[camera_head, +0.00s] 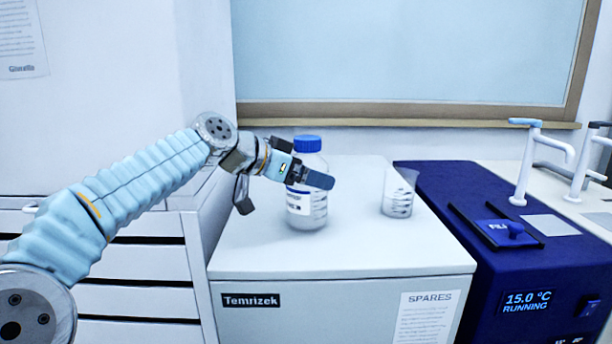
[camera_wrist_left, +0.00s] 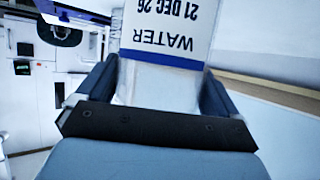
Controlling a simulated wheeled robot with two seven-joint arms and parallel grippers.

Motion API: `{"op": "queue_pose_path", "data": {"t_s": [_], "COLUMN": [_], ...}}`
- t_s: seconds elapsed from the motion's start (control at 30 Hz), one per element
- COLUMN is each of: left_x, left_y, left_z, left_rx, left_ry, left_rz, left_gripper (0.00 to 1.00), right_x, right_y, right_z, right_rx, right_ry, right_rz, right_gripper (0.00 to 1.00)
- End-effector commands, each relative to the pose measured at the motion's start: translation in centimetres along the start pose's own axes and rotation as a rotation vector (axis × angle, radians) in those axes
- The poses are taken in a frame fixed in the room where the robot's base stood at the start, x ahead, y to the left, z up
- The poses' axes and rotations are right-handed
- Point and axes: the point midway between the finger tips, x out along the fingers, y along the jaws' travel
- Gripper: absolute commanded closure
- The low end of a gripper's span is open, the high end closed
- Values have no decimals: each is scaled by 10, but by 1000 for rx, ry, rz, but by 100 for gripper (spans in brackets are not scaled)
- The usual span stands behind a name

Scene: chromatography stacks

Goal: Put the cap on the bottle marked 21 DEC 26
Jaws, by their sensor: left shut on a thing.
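A clear bottle (camera_head: 312,209) with a white and blue label stands upright on the white cabinet top. A blue cap (camera_head: 307,144) sits on its top. My left gripper (camera_head: 312,178) reaches in from the left at the bottle's upper body, below the cap, and is shut on the bottle. In the left wrist view the bottle's label (camera_wrist_left: 168,30) reads WATER and 21 DEC 26, upside down, between the fingers. The cap is outside that view. Whether the cap is fully seated cannot be told. My right gripper is not in view.
A clear beaker (camera_head: 398,198) stands to the right of the bottle on the white cabinet (camera_head: 340,262). Farther right is a blue unit (camera_head: 560,262) with a lit display and a small blue lid (camera_head: 508,229). Taps (camera_head: 527,165) stand behind it. The cabinet's front area is clear.

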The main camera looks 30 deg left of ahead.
Motion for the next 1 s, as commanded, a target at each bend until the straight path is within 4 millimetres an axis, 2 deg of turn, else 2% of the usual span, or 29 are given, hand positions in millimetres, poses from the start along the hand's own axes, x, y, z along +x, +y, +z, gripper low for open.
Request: {"op": "queue_pose_path", "data": {"t_s": [0.43, 0.47, 0.8, 0.87, 1.0], "left_x": [2, 2, -2, -9, -36], "left_y": [0, 0, 0, -1, -1], "left_z": [5, 5, 2, 2, 3], "left_rx": [0, 0, -1, -1, 0], "left_ry": [4, 1, 2, 4, 5], "left_rz": [-1, 0, 0, -1, -3], "left_gripper": [91, 1, 0, 0, 0], "right_x": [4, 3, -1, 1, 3], "right_y": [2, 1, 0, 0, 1], "right_z": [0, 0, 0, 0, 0], "right_rx": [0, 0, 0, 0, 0], "right_ry": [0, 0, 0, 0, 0], "right_rz": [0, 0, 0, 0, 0], "right_gripper": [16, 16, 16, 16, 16]}}
